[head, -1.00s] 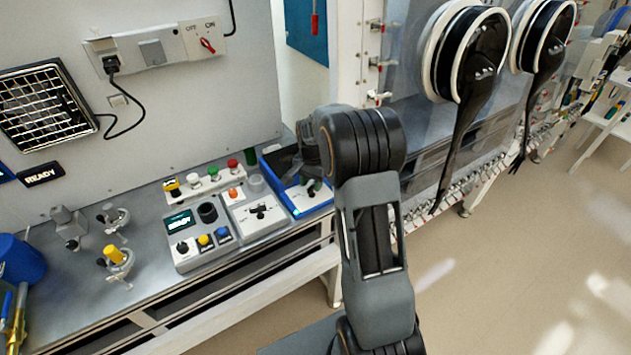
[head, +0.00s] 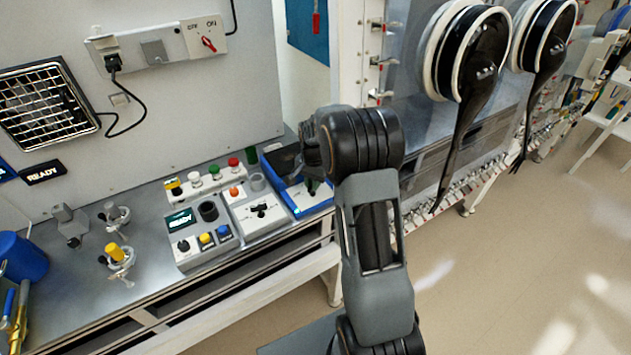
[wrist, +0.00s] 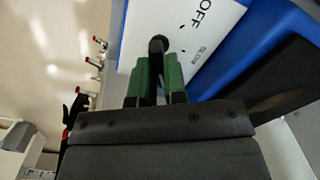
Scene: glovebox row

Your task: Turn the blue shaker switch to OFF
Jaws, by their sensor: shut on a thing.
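The blue shaker (head: 296,203) stands at the right end of the bench, with a white top panel. In the wrist view its white panel (wrist: 185,30) shows the words OFF and SLOW beside a black switch knob (wrist: 158,45). My gripper (wrist: 157,72) has green fingers shut on this knob. The knob's pointing direction is hard to tell, as the fingers cover much of it. In the head view my arm hides the knob and most of the panel.
Left of the shaker are a white switch box (head: 258,214) and a grey control box (head: 198,237) with knobs. A row of coloured buttons (head: 213,174) lies behind them. A wall plate (head: 203,37) has its own red OFF/ON switch. Black gloves hang at right.

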